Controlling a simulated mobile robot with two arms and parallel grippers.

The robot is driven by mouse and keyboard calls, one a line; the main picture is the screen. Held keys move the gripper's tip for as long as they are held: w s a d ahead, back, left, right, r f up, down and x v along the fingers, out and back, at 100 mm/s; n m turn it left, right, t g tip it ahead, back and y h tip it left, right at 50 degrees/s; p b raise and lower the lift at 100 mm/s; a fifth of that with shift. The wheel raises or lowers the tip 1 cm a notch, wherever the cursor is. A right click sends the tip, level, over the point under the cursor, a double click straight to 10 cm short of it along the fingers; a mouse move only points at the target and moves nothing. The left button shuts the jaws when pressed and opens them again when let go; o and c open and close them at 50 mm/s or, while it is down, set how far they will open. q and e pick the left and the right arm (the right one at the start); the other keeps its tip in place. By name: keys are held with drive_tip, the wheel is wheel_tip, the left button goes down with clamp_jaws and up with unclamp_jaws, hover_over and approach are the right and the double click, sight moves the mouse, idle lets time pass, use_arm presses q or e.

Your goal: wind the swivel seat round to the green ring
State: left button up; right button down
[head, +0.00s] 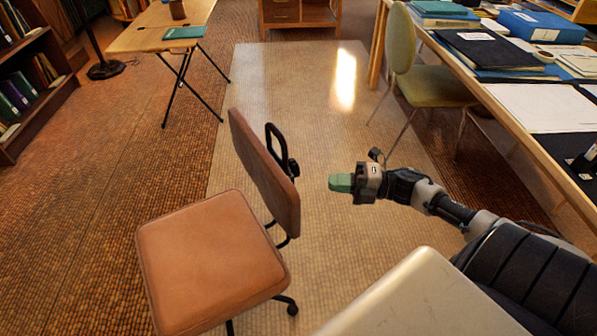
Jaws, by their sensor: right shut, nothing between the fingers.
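The swivel seat is a tan-brown padded chair (210,250) at the lower middle left of the head view. Its upright backrest (262,168) is on its right side, with a black loop handle (270,140) behind it. Part of the wheeled base shows below. My right gripper (338,183), with green fingertips, is shut and empty. It points left, in the air to the right of the backrest and apart from it. My left gripper is not in view. I see no green ring; it may be hidden or out of the frame.
A long table (540,155) with papers, folders and a blue box (541,27) runs along the right. A green chair (432,88) stands at it. A folding table (160,28) is at back left, a bookshelf (52,88) at far left. The pale floor strip (290,75) beyond the seat is clear.

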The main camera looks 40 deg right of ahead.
drive_tip(key=w+a, duration=0.5)
drive_tip(key=w, duration=0.3)
drive_tip(key=shift+w+a, duration=0.2)
drive_tip(key=shift+f+b, duration=0.1)
drive_tip(key=shift+b, duration=0.3)
